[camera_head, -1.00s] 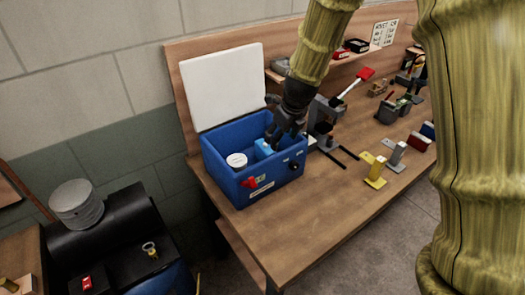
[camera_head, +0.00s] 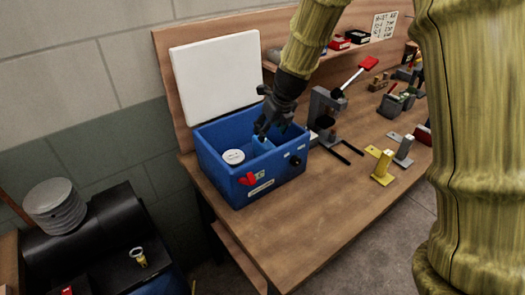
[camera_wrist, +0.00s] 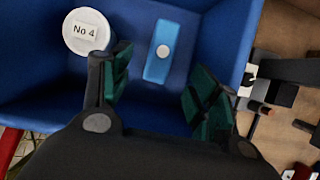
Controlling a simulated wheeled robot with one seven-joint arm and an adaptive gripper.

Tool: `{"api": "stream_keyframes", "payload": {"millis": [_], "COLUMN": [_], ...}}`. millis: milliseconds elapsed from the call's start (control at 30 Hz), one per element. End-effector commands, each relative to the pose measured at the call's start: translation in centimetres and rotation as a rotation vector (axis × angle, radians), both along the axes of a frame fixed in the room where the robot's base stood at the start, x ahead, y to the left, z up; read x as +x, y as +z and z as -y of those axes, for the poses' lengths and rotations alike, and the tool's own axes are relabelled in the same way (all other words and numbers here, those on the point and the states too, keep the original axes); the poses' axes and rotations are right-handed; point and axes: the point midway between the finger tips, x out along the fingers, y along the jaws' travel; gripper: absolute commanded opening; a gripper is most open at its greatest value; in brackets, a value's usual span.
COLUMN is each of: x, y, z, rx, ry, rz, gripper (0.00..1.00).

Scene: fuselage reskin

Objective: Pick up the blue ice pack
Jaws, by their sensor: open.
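My gripper (camera_head: 262,132) is open, over the cooler. In the wrist view its two green-padded fingers (camera_wrist: 160,98) are spread apart, with the ice pack ahead, between their lines and untouched.
The cooler's white lid (camera_head: 216,78) stands open behind it. A press-like tool with a red-ended lever (camera_head: 327,112) stands close right of the cooler. Yellow and grey brackets (camera_head: 383,168) lie further right on the wooden workbench (camera_head: 290,225), whose front area is clear.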

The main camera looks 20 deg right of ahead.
Motion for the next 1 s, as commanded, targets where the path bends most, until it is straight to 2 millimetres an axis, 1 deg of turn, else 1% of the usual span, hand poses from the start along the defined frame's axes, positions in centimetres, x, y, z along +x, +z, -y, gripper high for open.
{"api": "stream_keyframes", "payload": {"millis": [33,200,333,567,833,1000], "x": [0.2,1.0,1.3,1.7,3.1,3.6], "y": [-0.6,-2.3,-3.0,-3.6,-5.7,-7.1], "z": [0.0,-0.2,-0.3,-0.5,-0.9,-1.0], "rx": [0.001,0.000,0.000,0.000,0.001,-0.001], "ry": [-0.001,0.000,0.001,0.000,0.001,0.002], "rz": [-0.001,0.000,0.000,0.000,0.000,0.000], "gripper": [0.61,0.61,0.61,0.61,0.61,0.61]}}
